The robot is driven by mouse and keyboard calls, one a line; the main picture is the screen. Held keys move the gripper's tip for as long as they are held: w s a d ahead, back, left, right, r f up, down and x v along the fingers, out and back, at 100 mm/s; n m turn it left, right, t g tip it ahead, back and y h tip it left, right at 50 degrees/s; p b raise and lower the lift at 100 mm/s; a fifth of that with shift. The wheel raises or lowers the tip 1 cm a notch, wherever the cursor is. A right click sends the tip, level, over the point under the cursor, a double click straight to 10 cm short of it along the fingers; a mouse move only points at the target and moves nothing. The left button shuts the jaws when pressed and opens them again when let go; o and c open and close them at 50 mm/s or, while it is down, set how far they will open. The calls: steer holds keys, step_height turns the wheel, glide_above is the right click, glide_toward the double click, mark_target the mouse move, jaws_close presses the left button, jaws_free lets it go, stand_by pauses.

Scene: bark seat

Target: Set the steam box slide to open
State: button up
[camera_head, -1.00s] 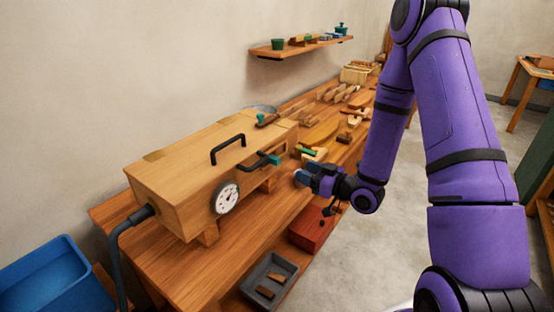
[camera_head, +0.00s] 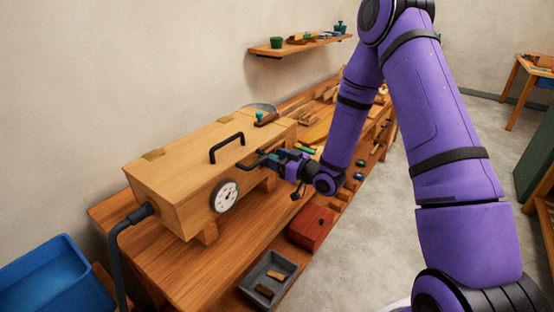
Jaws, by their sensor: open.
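The steam box (camera_head: 190,173) is a long wooden box with a black handle on its lid and a round white dial on its front. It stands raised on the wooden bench. The slide (camera_head: 258,162) shows as a dark bar on the box's front, toward the right end; its green part is largely hidden by my gripper. My gripper (camera_head: 279,158) is open, with its fingers at the slide's handle. I cannot tell whether the fingers touch it or sit around it.
A red box (camera_head: 312,228) and a grey tray (camera_head: 268,280) with small pieces lie along the front. A blue bin (camera_head: 52,275) stands at lower left. A wall shelf (camera_head: 300,46) hangs behind. Wooden parts and tools crowd the bench's far end. Grey floor is free at right.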

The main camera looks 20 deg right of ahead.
jaws_close()
steer(key=shift+w+d, duration=0.8)
steer(key=shift+d, duration=0.3)
steer(key=shift+w+d, duration=0.8)
steer(key=shift+d, duration=0.3)
jaws_free()
steer(key=v, duration=1)
steer(key=shift+s+d, duration=0.25)
steer(key=shift+s, duration=0.05)
